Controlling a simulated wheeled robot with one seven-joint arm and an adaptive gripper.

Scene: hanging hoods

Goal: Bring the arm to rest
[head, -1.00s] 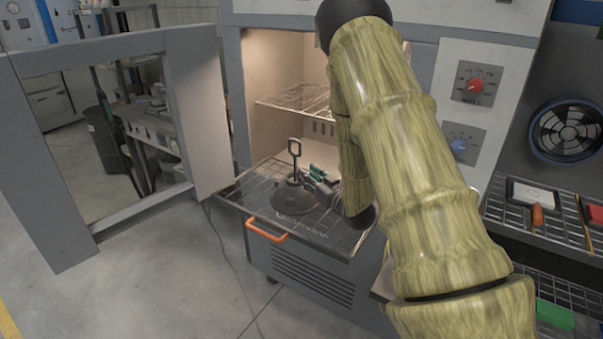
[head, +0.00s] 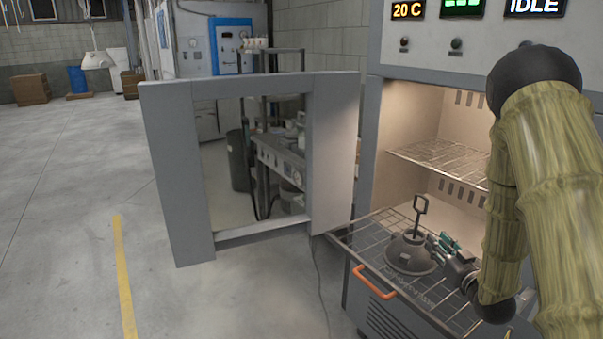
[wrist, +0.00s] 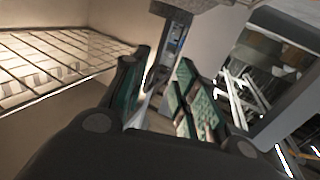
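A dark dome-shaped piece (head: 408,256) with an upright stem and loop handle (head: 420,205) stands on the pulled-out wire rack (head: 372,238) of the lit oven. My gripper (head: 436,243), with green finger pads, is just right of the stem, low over the rack. In the wrist view the two fingers of my gripper (wrist: 160,85) are spread apart. The loop handle (wrist: 160,45) shows beyond and between their tips; I cannot tell whether they touch it. My arm hides the oven's right side.
The oven door (head: 178,170) stands wide open on the left. An upper wire shelf (head: 440,156) is inside the oven. The floor at left (head: 70,220) is clear. A cable lies below the door.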

